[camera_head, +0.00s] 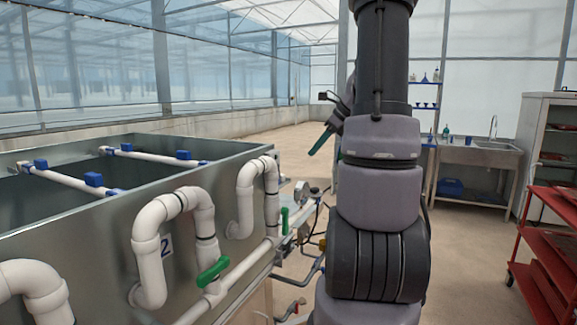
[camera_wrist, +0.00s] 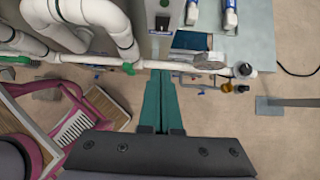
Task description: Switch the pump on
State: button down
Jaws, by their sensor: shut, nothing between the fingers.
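In the wrist view my gripper (camera_wrist: 162,76) is shut and empty, its teal fingers side by side and pointing toward the white pipe run. Beyond the fingertips, a grey upright panel carries a small dark box (camera_wrist: 163,23), which looks like a switch. Its lever or button position is too small to tell. The fingertips appear apart from it. In the head view my gripper (camera_head: 314,150) is small, past the tank's right end, partly hidden by my arm. I cannot make out the pump or its switch there.
A grey metal tank (camera_head: 100,228) with white pipes and a green valve handle (camera_head: 213,271) fills the left. A gauge (camera_head: 301,192) stands by its end. A red cart (camera_head: 545,262) and a sink (camera_head: 480,153) are at right.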

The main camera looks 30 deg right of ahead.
dwell(0.3)
jog(key=w+a+r+x, duration=0.1)
jog(key=x, duration=1.2)
jog(key=shift+w+a+r, duration=0.25)
jog(key=shift+w+r, duration=0.1)
jog(key=shift+r, duration=0.1)
jog(key=shift+w+a+f, duration=0.15)
jog(key=shift+w, duration=0.05)
